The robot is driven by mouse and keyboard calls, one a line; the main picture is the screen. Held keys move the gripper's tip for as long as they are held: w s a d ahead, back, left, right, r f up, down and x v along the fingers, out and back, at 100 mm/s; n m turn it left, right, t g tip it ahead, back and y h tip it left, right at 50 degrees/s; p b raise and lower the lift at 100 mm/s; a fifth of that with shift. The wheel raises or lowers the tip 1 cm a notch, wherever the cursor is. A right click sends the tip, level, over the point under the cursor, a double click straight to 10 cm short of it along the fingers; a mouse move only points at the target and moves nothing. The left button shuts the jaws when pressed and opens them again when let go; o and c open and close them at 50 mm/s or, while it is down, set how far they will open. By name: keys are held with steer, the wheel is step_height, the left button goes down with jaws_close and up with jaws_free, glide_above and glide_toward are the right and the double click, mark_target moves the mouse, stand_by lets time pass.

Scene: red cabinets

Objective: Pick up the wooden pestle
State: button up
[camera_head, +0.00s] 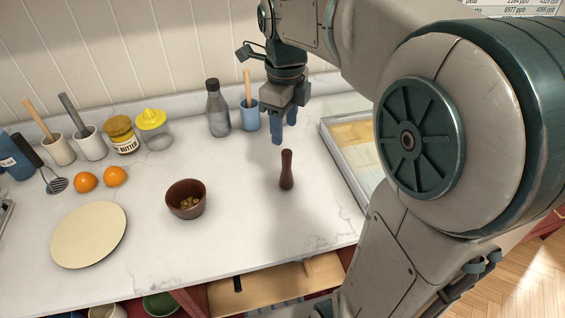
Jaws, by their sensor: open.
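The wooden pestle (287,170) stands upright on the white marble counter, dark brown and slim. My gripper (284,136) is above and behind it, pointing down, with its two blue fingers apart and nothing between them. The fingertips show a little above the pestle's top in the picture, and I see a gap between them and the pestle. No part of the pestle is hidden.
A brown bowl (186,199) with small pieces inside stands left of the pestle. A grey bottle (217,108) and a blue cup (249,115) stand behind. A sink or tray (345,165) lies right. An open drawer (265,290) juts out below the counter's front edge.

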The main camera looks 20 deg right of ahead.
mark_target(284, 153)
steer(key=shift+w+m, duration=0.15)
steer(key=shift+m, duration=0.15)
steer(key=shift+f, duration=0.35)
step_height(284, 153, down, 8)
steer(key=shift+r, duration=0.15)
steer(key=shift+w+d+f, duration=0.1)
steer(key=shift+d+f, duration=0.1)
steer(key=shift+f, duration=1.15)
steer(key=shift+w+d+f, duration=0.1)
steer(key=shift+d+f, duration=0.1)
steer(key=shift+f, duration=1.15)
steer(key=c, duration=1.1)
